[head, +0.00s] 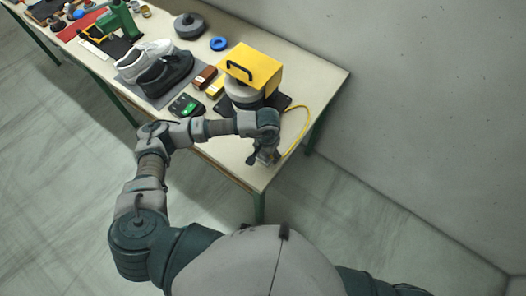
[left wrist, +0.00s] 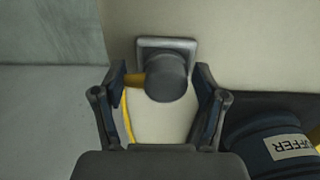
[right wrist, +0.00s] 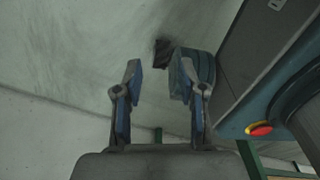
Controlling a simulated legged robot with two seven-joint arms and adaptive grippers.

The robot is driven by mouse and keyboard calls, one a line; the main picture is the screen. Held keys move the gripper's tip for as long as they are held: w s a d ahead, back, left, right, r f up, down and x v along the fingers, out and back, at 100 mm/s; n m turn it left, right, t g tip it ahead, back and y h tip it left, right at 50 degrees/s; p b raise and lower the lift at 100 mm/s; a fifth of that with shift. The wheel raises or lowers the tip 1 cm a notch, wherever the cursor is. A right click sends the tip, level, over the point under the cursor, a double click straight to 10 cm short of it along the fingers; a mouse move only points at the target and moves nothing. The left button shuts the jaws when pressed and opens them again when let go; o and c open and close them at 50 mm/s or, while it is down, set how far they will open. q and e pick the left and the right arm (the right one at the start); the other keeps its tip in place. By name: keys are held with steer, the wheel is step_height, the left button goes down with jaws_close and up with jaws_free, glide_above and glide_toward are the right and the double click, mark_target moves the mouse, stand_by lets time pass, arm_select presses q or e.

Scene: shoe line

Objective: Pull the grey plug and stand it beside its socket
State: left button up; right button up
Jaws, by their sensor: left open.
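The grey plug (left wrist: 166,78) is a dark round body seated against the square grey socket (left wrist: 188,43) in the left wrist view. A yellow cable leaves its left side. My left gripper (left wrist: 160,88) is open, with one finger on each side of the plug and gaps visible. In the head view my left gripper (head: 264,156) is low over the near right end of the table and hides the plug and socket. My right gripper (right wrist: 161,72) is open and empty, seen only in the right wrist view.
The yellow-topped buffer machine (head: 254,68) stands close to my left arm, its yellow cable (head: 304,125) looping along the table edge. A green-lit device (head: 186,106), brushes and shoes (head: 165,75) lie farther left. Bare tabletop (head: 228,160) is left of my gripper.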

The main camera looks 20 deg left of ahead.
arm_select(q)
steer(key=shift+w+d, duration=0.1)
steer(key=shift+d, duration=0.4)
steer(key=shift+w+a+b, duration=0.1)
steer(key=shift+a+b, duration=0.15)
steer(key=shift+b, duration=0.15)
steer(key=shift+a, duration=0.45)
steer(key=shift+c, duration=1.2)
steer(key=c, duration=0.4)
jaws_close()
arm_select(e)
steer(key=shift+d+f, duration=0.55)
arm_select(q)
steer(key=shift+r, duration=0.15)
